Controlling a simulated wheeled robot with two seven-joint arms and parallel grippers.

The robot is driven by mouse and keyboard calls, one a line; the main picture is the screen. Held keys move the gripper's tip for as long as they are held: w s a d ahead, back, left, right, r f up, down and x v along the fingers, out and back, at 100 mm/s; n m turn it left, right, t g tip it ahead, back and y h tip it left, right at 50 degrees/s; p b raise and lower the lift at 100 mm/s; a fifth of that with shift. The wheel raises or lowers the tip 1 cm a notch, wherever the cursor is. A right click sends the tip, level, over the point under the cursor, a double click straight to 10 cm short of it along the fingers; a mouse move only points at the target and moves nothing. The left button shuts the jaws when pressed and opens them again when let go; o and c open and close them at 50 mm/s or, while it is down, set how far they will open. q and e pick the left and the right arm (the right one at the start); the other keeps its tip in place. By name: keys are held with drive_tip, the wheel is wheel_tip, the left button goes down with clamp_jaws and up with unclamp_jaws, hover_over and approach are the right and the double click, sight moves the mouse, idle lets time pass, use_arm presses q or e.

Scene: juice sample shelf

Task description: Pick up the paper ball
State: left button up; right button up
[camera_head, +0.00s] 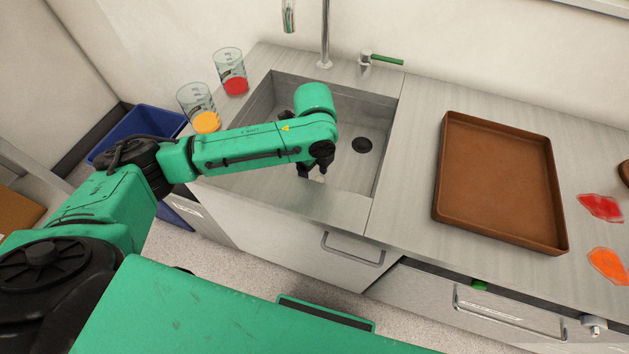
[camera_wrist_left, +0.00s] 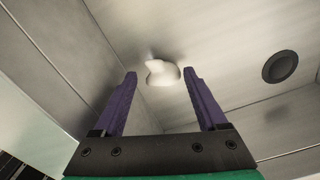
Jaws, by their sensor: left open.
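The paper ball (camera_wrist_left: 162,72) is a small white crumpled lump on the metal floor of the sink (camera_head: 350,180). In the left wrist view it lies just beyond and between the fingertips of my left gripper (camera_wrist_left: 160,76). The gripper is open, with two purple fingers apart and nothing between them. In the head view my left gripper (camera_head: 314,172) points down into the sink near its front wall. A small pale patch, likely the ball (camera_head: 319,178), shows by the fingers, mostly hidden. My right gripper is not in view.
Two beakers, with orange liquid (camera_head: 205,122) and red liquid (camera_head: 235,86), stand left of the sink. A faucet (camera_head: 325,40) rises behind it. A brown tray (camera_head: 497,180) lies right of the sink. A blue bin (camera_head: 150,122) stands at the left.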

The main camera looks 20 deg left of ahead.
use_arm(q)
drive_tip(key=shift+f, duration=0.9)
drive_tip(key=c, duration=1.1)
drive_tip(key=shift+r, duration=0.1)
